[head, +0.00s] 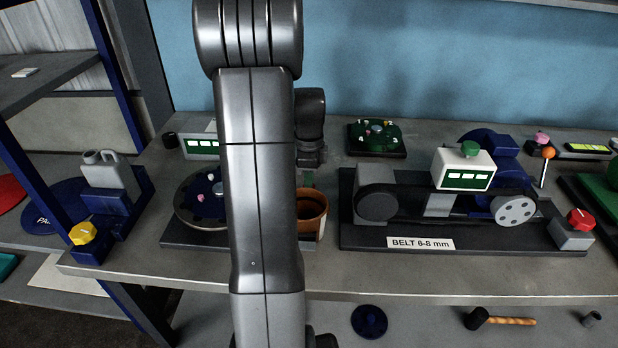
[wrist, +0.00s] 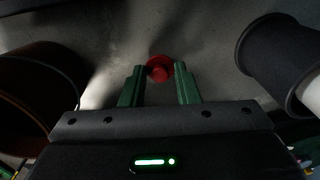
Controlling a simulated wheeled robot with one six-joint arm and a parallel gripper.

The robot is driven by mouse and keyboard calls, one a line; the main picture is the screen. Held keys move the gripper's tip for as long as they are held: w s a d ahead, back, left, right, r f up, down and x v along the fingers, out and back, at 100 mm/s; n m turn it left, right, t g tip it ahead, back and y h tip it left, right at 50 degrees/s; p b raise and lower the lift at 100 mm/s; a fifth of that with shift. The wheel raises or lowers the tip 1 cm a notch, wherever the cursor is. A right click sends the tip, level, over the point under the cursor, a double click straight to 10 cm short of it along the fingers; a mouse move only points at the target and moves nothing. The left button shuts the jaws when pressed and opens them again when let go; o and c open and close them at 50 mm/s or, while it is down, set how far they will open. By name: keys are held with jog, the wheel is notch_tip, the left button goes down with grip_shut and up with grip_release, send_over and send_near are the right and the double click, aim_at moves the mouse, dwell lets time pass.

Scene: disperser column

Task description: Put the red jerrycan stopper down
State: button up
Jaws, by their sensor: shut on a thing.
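The red jerrycan stopper (wrist: 160,69) is between the green fingertips of my gripper (wrist: 160,76) in the wrist view. My gripper is shut on it, over a grey surface; whether the stopper touches that surface I cannot tell. In the head view my own arm hides most of the gripper and the stopper. A grey jerrycan (head: 107,172) stands in a blue holder (head: 128,212) at the left of the bench.
A brown pot (head: 312,212) stands close to my arm and shows at the left in the wrist view (wrist: 40,95). A dark cylinder (wrist: 265,60) is at the right there. The belt machine (head: 440,205) fills the bench's right side.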

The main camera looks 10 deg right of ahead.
jog(key=o, duration=0.9)
jog(key=shift+f, duration=0.1)
jog(key=shift+o, duration=0.2)
notch_tip(320, 180, up, 12)
jog(key=shift+r, duration=0.2)
